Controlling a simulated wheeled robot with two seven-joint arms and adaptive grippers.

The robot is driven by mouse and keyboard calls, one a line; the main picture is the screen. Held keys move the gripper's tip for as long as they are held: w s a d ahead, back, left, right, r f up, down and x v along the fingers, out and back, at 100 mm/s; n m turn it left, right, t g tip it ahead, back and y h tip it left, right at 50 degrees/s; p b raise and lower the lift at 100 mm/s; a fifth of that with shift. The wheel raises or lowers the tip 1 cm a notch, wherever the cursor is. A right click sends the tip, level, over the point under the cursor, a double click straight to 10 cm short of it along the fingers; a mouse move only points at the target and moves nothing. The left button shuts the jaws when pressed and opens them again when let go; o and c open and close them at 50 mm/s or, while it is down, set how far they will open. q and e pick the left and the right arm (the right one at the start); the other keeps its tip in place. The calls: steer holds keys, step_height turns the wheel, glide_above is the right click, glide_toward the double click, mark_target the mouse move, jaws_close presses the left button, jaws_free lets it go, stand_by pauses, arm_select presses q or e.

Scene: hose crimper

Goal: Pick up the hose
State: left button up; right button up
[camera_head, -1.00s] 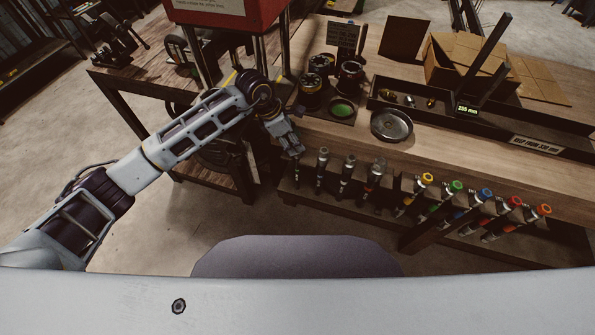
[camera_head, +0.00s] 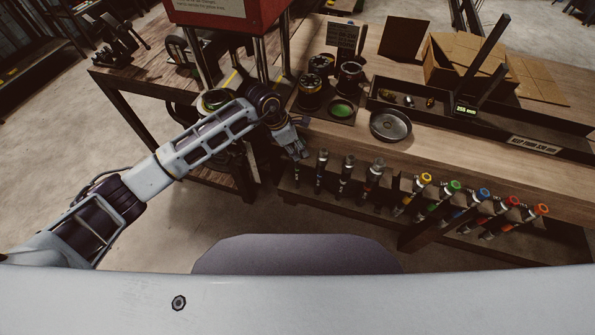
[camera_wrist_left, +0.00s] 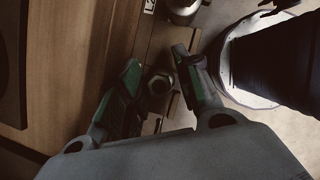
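Several hoses hang upright in a rack along the table's front edge. The plain metal-ended ones, such as this hose (camera_head: 347,164), are on the left, and the colour-capped ones are on the right. My left gripper (camera_head: 300,152) is over the left end of the rack, pointing down. In the left wrist view my left gripper (camera_wrist_left: 162,88) is open, with green-padded fingers on either side of a hose's metal hex end (camera_wrist_left: 160,82). Gaps seem to show beside that end; contact cannot be told. A neighbouring metal end (camera_wrist_left: 182,9) is above it. My right gripper is not in view.
A red press (camera_head: 225,12) stands on the left cart beside my left forearm. On the table are black cylinders (camera_head: 310,95), a round metal dish (camera_head: 390,125), a long black tray (camera_head: 540,130) with a display, and cardboard (camera_head: 470,60). The floor in front is clear.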

arm_select(q)
jaws_close()
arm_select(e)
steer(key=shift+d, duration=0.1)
arm_select(q)
steer(key=shift+r, duration=0.15)
steer(key=shift+r, duration=0.8)
step_height(320, 180, up, 26)
steer(key=b, duration=0.3)
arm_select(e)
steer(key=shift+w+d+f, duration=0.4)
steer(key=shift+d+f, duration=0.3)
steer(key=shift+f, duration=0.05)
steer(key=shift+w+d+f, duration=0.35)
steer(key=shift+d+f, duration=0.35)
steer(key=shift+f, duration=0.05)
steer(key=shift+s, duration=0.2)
